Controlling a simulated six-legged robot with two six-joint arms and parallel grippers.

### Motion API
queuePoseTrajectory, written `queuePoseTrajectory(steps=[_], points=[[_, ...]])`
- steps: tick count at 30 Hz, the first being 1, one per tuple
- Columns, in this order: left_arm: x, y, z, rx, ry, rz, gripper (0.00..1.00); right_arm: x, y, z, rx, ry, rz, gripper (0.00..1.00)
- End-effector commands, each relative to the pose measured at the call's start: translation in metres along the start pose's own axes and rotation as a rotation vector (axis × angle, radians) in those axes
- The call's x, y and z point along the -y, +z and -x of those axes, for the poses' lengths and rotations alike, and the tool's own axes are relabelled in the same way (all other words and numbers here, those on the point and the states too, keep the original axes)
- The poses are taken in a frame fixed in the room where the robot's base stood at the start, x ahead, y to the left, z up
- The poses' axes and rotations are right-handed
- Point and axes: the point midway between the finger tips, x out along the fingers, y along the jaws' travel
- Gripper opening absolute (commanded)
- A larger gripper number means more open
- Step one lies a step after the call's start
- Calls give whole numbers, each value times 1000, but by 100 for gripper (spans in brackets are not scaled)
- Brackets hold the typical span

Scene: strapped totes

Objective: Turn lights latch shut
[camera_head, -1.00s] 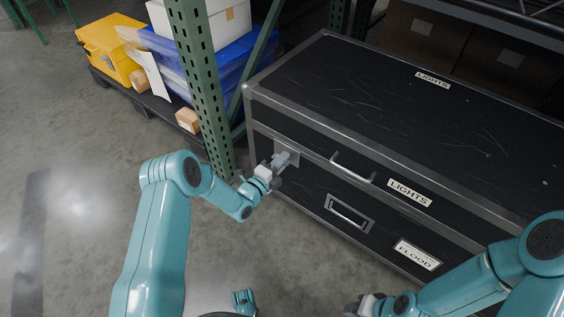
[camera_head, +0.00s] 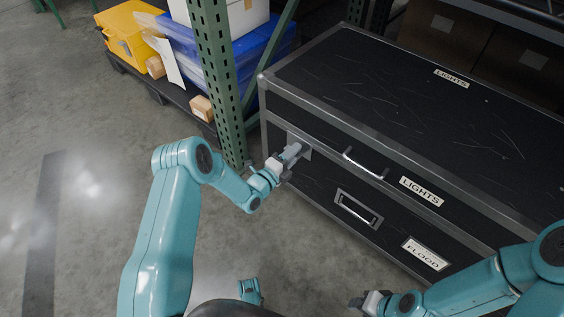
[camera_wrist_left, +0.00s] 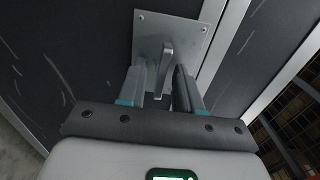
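The lights latch is a grey metal plate with a protruding lever on the front of a black case's upper part, at its left end. Its plate (camera_head: 306,153) shows partly behind my left gripper (camera_head: 292,155) in the head view. In the left wrist view the latch lever (camera_wrist_left: 166,62) stands between the two fingers of my left gripper (camera_wrist_left: 160,88), roughly upright in the picture. The fingers are apart, with a visible gap on the lever's left side. My right gripper (camera_head: 366,302) is low in the head view, away from the latch; its fingers are too small to read.
The black case (camera_head: 400,95) has metal edges, a handle (camera_head: 364,166), a LIGHTS label (camera_head: 421,191) and a FLOOD label (camera_head: 425,254). A green rack post (camera_head: 216,75) stands close left of the latch. A yellow case (camera_head: 128,35) and boxes lie behind it. The floor at left is clear.

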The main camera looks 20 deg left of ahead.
Motion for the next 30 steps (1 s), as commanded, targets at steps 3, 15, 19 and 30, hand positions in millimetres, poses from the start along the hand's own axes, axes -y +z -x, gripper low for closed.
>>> queuePoseTrajectory(steps=[3,15,19,30], points=[[3,1,20,2,4,3,34,4,2,8,4,0,4,43],[2,1,123,4,5,4,34,16,8,29,21,-2,21,43],[1,1,144,4,4,2,34,17,9,32,23,-3,24,43],[0,0,158,0,0,0,34,18,10,33,25,-3,26,43]])
